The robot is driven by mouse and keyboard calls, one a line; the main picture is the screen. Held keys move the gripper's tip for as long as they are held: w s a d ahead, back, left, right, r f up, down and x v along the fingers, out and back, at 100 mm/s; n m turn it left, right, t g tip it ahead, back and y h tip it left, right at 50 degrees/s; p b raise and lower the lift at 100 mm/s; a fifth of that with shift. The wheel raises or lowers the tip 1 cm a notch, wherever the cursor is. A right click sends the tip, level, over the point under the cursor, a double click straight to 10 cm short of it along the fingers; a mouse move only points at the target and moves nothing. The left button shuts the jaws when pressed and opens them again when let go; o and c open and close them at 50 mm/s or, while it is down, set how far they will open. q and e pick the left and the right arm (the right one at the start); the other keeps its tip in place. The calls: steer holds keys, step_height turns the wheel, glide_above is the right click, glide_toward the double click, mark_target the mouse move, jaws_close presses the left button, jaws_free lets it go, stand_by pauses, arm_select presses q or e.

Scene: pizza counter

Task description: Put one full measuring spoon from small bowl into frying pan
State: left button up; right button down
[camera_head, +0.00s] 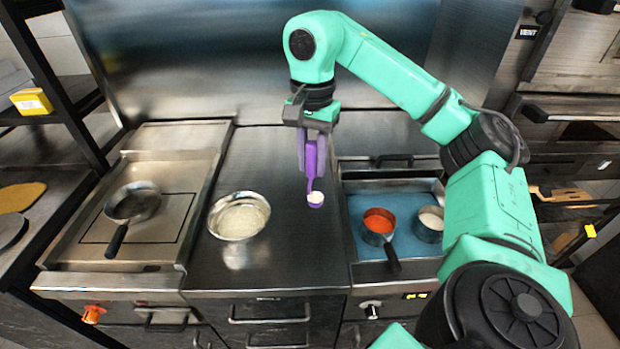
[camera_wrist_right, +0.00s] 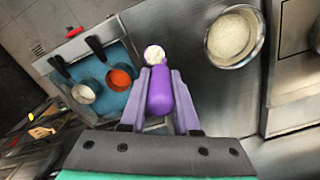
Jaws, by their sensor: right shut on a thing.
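A purple measuring spoon (camera_head: 314,184) hangs from my right gripper (camera_head: 312,150), which is shut on its handle. The spoon's cup holds white contents and is above the counter, right of the small bowl. In the right wrist view the spoon (camera_wrist_right: 160,92) lies between the fingers of the gripper (camera_wrist_right: 158,95), with white in its cup. The small metal bowl (camera_head: 214,228) holds white grainy contents; it also shows in the right wrist view (camera_wrist_right: 258,48). The frying pan (camera_head: 120,203) is on the left cooktop, with something pale at its right side. My left gripper is not in view.
A blue-lined tray (camera_head: 362,262) at right holds a pot of red sauce (camera_head: 379,222) and a pot of white contents (camera_head: 430,222). The steel counter (camera_head: 285,250) between bowl and tray is clear. Dark shelving (camera_head: 60,110) stands at the left.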

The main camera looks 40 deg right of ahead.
mark_target(312, 201)
step_height(312, 201, down, 14)
steer(key=b, duration=0.9)
steer(key=shift+s+r, duration=0.1)
step_height(312, 201, down, 5)
steer(key=shift+r, duration=0.1)
steer(key=shift+f+b, duration=0.2)
steer(key=shift+b, duration=0.1)
steer(key=c, duration=0.6)
jaws_free()
steer(key=shift+c, duration=0.2)
